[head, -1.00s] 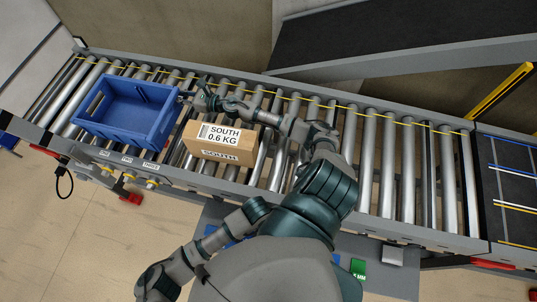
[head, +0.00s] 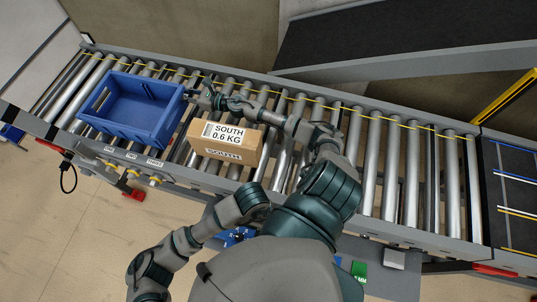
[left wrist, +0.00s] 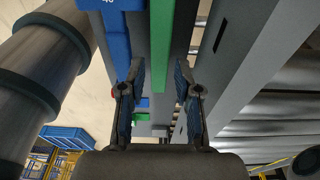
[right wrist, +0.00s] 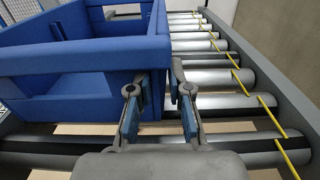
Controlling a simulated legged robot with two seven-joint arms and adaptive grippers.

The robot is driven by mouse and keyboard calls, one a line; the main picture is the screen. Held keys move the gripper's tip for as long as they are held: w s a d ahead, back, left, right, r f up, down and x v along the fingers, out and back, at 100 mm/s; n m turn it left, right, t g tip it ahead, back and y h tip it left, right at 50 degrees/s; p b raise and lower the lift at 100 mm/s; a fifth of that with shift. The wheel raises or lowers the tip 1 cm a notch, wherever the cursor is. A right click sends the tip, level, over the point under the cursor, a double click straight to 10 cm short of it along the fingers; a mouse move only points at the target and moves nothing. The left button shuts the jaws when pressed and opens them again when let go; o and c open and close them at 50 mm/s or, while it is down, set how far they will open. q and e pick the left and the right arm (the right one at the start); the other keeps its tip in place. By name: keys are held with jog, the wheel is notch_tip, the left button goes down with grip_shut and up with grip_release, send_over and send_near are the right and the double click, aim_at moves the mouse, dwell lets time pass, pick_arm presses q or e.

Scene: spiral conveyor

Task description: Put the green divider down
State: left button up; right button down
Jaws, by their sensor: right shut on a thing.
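A long green piece, apparently the divider (left wrist: 174,45), runs between and beyond the fingers of my left gripper (left wrist: 160,88) in the left wrist view. The left fingers stand apart, with gaps around the green piece; I cannot tell what supports it. In the head view, my left gripper is hidden by my arm and body. My right gripper (right wrist: 160,105) is shut on the right wall of the blue tote (right wrist: 95,60), which also shows in the head view (head: 150,133). A small green piece (head: 359,269) shows near my body.
A cardboard box (head: 222,152) labelled SOUTH 0.6 KG lies on the roller conveyor (head: 370,170), right of the tote. Blue parts (left wrist: 117,35) stand beside the green piece in the left wrist view. Rollers right of my right arm are clear.

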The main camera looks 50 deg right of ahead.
pick_arm(q)
jog(key=shift+o, duration=0.4)
jog(key=shift+w+a+r, duration=0.15)
jog(key=shift+w+r, duration=0.05)
jog(key=shift+r, duration=0.75)
jog(key=f, duration=0.4)
jog(key=s+f, duration=0.1)
jog(key=f, duration=0.1)
jog(key=shift+f, duration=0.25)
jog(key=shift+s+d+f, duration=0.1)
jog(key=shift+d+f, duration=0.05)
jog(key=shift+f, duration=0.75)
jog(key=shift+s+d+f, duration=0.15)
jog(key=shift+f, duration=0.8)
jog(key=shift+s+d+f, duration=0.1)
jog(key=shift+d+f, duration=0.05)
jog(key=shift+f, duration=0.75)
grip_shut()
